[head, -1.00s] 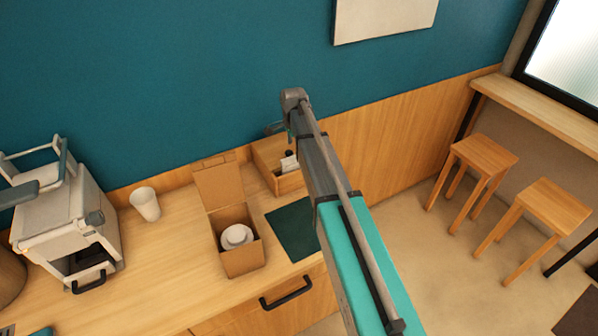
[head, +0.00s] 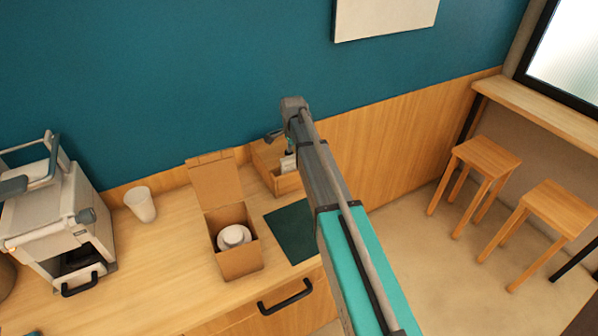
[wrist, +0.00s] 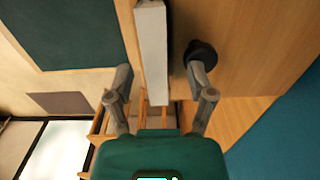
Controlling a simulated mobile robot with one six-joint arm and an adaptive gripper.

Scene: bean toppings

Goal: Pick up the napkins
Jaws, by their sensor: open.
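The napkins appear as a white, narrow upright stack (wrist: 152,50) in the wrist view, lying between the two fingers of my open gripper (wrist: 160,72). I cannot tell whether the fingers touch them. In the head view, a small white patch, probably the napkins (head: 288,163), shows in a wooden holder (head: 291,184) at the back of the counter. My arm hides the right part of the holder and most of my gripper in the head view.
A dark green mat (head: 292,232) lies in front of the holder. An open cardboard box (head: 240,263) with white round items stands left of it. A white cup (head: 141,205) and a coffee machine (head: 60,225) are further left. A black rounded object (wrist: 201,54) is near the right finger.

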